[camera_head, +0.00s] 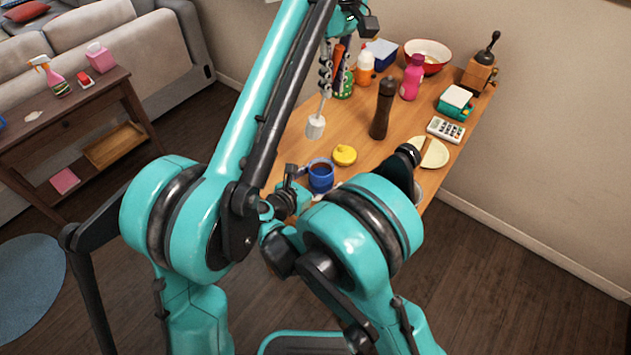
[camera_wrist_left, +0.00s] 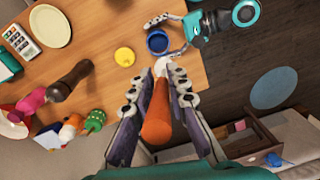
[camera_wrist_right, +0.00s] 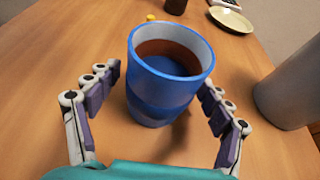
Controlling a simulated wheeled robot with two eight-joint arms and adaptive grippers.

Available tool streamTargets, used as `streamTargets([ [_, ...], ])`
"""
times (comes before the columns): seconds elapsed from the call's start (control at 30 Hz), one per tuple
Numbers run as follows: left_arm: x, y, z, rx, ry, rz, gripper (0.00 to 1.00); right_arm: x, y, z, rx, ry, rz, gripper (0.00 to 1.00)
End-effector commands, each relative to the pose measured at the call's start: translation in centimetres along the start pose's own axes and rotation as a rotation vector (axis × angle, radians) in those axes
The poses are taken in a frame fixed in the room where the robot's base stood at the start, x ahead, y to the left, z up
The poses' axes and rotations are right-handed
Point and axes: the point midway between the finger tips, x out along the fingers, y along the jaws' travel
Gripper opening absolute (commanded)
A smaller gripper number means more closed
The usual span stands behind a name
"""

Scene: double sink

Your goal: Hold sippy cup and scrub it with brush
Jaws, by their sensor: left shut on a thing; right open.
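The blue sippy cup (camera_head: 321,181) stands upright and uncovered on the wooden table, with dark brown inside. It fills the middle of the right wrist view (camera_wrist_right: 160,92). My right gripper (camera_wrist_right: 160,82) is open, with one finger on each side of the cup; I cannot tell whether they touch it. My left gripper (camera_head: 327,84) is shut on the orange handle of the brush (camera_wrist_left: 157,115). The brush hangs head down, its white head (camera_head: 315,127) above the table, apart from and beyond the cup. A round yellow piece (camera_head: 344,155) lies beside the cup.
A dark pepper mill (camera_head: 383,110), a pink bottle (camera_head: 411,78) and a red-rimmed bowl (camera_head: 428,55) stand farther back on the table. A plate (camera_head: 433,153) and a calculator (camera_head: 445,129) lie at the right. A grey cylinder (camera_wrist_right: 290,85) stands right of the cup.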

Motion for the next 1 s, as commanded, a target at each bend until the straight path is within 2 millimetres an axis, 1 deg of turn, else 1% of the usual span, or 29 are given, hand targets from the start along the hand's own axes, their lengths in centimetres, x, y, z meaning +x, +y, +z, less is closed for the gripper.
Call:
streamTargets([
  [0.2,-0.01,0.00,0.00,0.000,0.000,0.000,0.00,0.05,-0.01,0.00,0.000,0.000,0.000,0.80],
  [0.23,-0.01,0.00,0.00,0.000,0.000,0.000,0.00,0.05,-0.01,0.00,0.000,0.000,0.000,0.77],
  [0.27,-0.01,0.00,0.00,0.000,0.000,0.000,0.00,0.05,-0.01,0.00,0.000,0.000,0.000,0.69],
  [0.3,0.00,0.00,0.00,0.000,0.000,0.000,0.00,0.04,-0.01,0.00,0.000,0.000,0.000,0.59],
  [0.37,0.00,0.00,0.00,0.000,0.000,0.000,0.00,0.04,-0.01,0.00,0.000,0.000,0.000,0.43],
  [0.4,0.00,0.00,0.00,0.000,0.000,0.000,0.00,0.03,-0.01,0.00,0.000,0.000,0.000,0.32],
  [0.43,-0.01,0.00,0.00,0.000,0.000,0.000,0.00,0.03,-0.01,0.00,0.000,0.000,0.000,0.26],
  [0.5,0.00,0.00,0.00,0.000,0.000,0.000,0.00,0.03,-0.01,0.00,0.000,0.000,0.000,0.26],
  [0.53,0.00,0.00,0.00,0.000,0.000,0.000,0.00,0.03,-0.01,-0.01,0.000,0.000,0.000,0.49],
  [0.63,0.00,0.00,0.00,0.000,0.000,0.000,0.00,0.02,-0.01,-0.01,0.000,0.000,0.000,0.23],
  [1.0,0.03,-0.02,0.00,0.000,-0.001,0.001,0.00,0.02,-0.01,-0.02,0.000,0.001,0.000,0.22],
])
